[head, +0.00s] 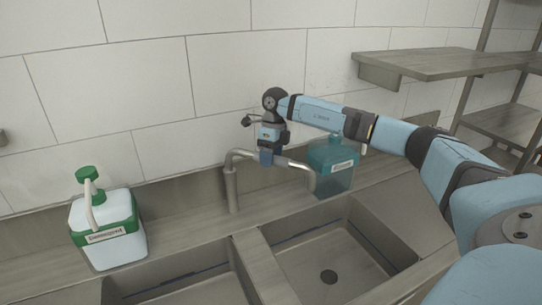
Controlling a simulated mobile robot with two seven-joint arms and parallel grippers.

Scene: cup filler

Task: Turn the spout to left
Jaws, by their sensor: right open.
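The metal spout (243,153) rises from a post behind the sinks and bends to the right. Its outlet (311,184) points down on the side of the right basin (335,262). My right gripper (266,158) points down at the middle of the spout's horizontal part. Its fingers are open and overlap the pipe in the picture; I cannot tell whether they touch it. Part of the pipe is hidden by the gripper. My left gripper is not in view.
A white and green jug (112,252) stands on the counter left of the spout. A teal bottle (333,165) stands behind the outlet. The left basin (205,290) is empty. Metal shelves (430,62) stand at the right, and a tiled wall is close behind.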

